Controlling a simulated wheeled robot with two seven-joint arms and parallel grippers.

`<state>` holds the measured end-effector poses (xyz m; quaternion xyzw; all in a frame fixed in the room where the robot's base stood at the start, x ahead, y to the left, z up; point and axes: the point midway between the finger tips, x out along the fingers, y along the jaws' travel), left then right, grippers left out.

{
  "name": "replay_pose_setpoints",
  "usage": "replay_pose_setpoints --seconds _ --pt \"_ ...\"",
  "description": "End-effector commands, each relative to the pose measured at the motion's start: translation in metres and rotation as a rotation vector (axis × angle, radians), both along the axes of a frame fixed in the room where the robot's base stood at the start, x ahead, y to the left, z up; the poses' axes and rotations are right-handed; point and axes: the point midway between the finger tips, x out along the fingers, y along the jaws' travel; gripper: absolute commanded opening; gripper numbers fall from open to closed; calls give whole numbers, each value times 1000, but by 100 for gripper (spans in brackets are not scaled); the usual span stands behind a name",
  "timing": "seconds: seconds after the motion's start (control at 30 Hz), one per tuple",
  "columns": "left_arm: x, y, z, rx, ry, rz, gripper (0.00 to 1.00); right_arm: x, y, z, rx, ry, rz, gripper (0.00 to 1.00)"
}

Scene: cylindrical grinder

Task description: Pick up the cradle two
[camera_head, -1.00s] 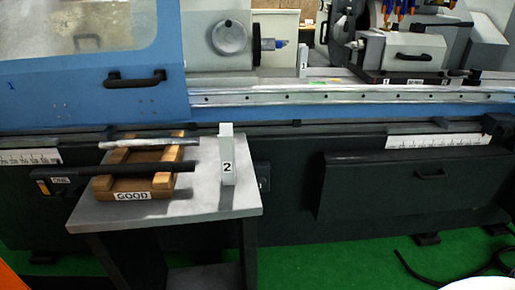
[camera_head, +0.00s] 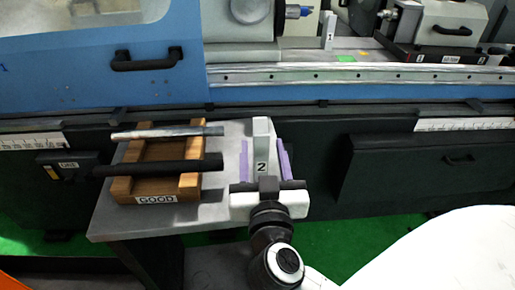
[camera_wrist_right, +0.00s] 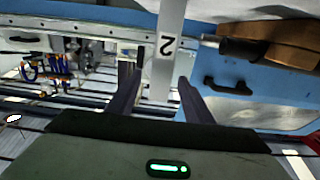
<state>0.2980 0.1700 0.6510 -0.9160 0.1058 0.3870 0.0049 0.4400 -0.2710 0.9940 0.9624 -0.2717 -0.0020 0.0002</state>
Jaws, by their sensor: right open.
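Cradle two is a pale grey upright block (camera_head: 262,132) with a "2" label, standing near the right side of the small grey table. My right gripper (camera_head: 263,152) is open in front of it, with one purple finger on each side of the block in the head view. In the right wrist view, which is upside down, cradle two (camera_wrist_right: 170,28) rises between the two dark fingers of the right gripper (camera_wrist_right: 159,80). Gaps show on both sides, so the fingers are not shut on it. My left gripper is not in view.
Left of cradle two, a wooden rack marked GOOD (camera_head: 155,190) holds a silver bar (camera_head: 165,132) and a black bar (camera_head: 160,167). The blue and dark grinder (camera_head: 330,150) stands behind the table (camera_head: 115,225). A similar block marked 1 (camera_head: 329,30) stands on the machine.

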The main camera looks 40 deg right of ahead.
Motion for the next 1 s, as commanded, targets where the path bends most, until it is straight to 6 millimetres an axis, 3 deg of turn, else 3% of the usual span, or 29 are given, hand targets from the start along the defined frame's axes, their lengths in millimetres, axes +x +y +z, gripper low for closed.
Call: replay_pose_setpoints --seconds 0.6,0.93,1.0 --pt "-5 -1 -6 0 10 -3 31 66 -39 -4 -3 -4 0 47" --pt "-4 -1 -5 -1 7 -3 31 73 -43 -4 -1 -4 2 47" --pt "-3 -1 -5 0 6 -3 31 73 -43 -4 -1 -4 1 35"
